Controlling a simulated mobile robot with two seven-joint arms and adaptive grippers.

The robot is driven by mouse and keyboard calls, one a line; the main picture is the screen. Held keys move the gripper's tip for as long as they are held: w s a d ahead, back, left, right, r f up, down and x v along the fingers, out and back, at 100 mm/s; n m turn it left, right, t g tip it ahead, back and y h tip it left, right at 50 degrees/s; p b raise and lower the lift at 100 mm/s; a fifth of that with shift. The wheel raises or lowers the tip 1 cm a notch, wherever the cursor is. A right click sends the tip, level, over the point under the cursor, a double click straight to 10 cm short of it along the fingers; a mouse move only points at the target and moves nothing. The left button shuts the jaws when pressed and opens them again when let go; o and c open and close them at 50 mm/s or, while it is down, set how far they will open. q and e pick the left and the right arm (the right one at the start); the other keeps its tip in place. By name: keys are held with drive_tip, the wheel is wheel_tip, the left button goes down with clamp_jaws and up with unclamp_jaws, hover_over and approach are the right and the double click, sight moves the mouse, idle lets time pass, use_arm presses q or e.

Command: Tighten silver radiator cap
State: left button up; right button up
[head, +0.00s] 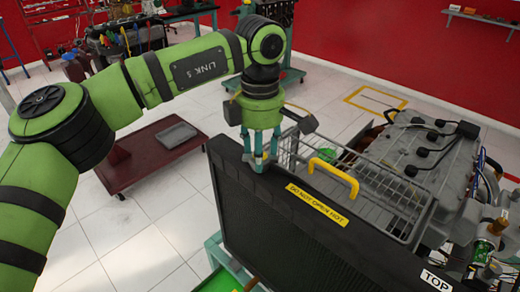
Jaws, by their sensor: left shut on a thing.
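A black radiator (300,225) stands upright in the middle, with a yellow "DO NOT OPEN HOT" label (317,203) along its top edge. My left gripper (259,162) points straight down at the left part of the radiator's top. Its teal fingers are shut on the silver radiator cap, which the fingers almost wholly hide. I cannot tell how far the cap is turned. My right gripper is not in view.
A wire basket (385,200) and a yellow handle (335,176) lie just behind the radiator. A grey engine (420,150) with black leads fills the right side. A dark red cart (150,155) stands on the tiled floor at left. Open floor lies at front left.

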use_arm(q)
drive_tip(key=m, duration=0.4)
drive_tip(key=shift+f, duration=0.1)
drive_tip(key=shift+m, duration=1.8)
drive_tip(key=shift+s, duration=0.1)
drive_tip(key=o, duration=1.2)
drive_tip(key=shift+c, duration=0.2)
wheel_tip(320, 180, up, 12)
